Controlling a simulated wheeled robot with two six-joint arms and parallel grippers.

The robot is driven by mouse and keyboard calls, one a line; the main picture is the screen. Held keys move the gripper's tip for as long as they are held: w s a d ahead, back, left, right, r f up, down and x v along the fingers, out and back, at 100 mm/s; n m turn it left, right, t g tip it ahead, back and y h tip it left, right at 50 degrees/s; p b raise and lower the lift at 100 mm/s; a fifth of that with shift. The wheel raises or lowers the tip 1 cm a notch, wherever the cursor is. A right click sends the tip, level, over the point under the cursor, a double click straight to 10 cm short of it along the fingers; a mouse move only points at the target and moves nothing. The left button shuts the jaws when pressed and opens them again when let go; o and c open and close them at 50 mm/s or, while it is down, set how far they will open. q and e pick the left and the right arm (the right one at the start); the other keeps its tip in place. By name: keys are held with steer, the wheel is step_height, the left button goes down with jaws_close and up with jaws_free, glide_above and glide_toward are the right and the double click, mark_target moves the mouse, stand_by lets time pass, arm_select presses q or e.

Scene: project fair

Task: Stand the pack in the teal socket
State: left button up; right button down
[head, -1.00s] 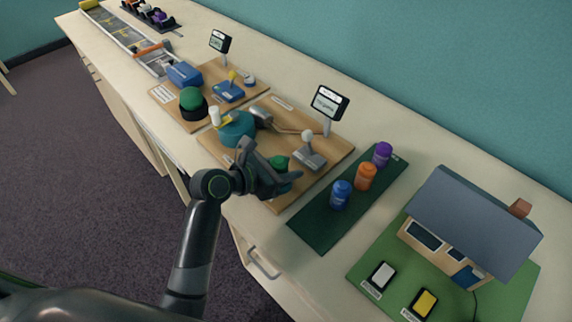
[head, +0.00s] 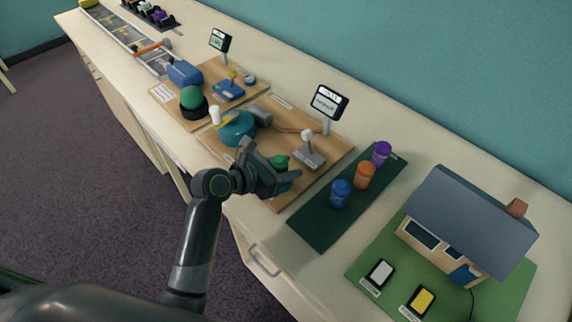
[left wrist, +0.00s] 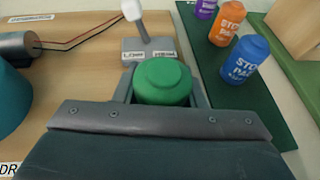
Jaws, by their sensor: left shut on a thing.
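The green pack (head: 279,162) is between the fingers of my left gripper (head: 281,178), which is shut on it. In the left wrist view the green pack (left wrist: 163,82) shows its round top, with the fingers on both sides of it. Its lower part is mostly hidden, and I cannot tell whether it touches the board. A teal round piece (head: 238,132) stands on the same wooden board, to the left of the gripper. Only its edge shows in the left wrist view (left wrist: 12,100). I cannot see an opening in it. My right gripper is not in view.
A lever block (head: 309,155) and a small display (head: 327,102) stand beyond the gripper. Blue (head: 340,194), orange (head: 365,175) and purple (head: 381,153) packs stand on a dark green mat (head: 318,228). A model house (head: 465,225) is at right. Another board (head: 165,95) lies further left.

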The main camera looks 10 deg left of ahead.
arm_select(q)
steer(key=shift+p, duration=0.35)
steer(key=shift+f, duration=0.55)
stand_by(0.3)
steer(key=o, duration=0.7)
steer(key=shift+o, duration=0.2)
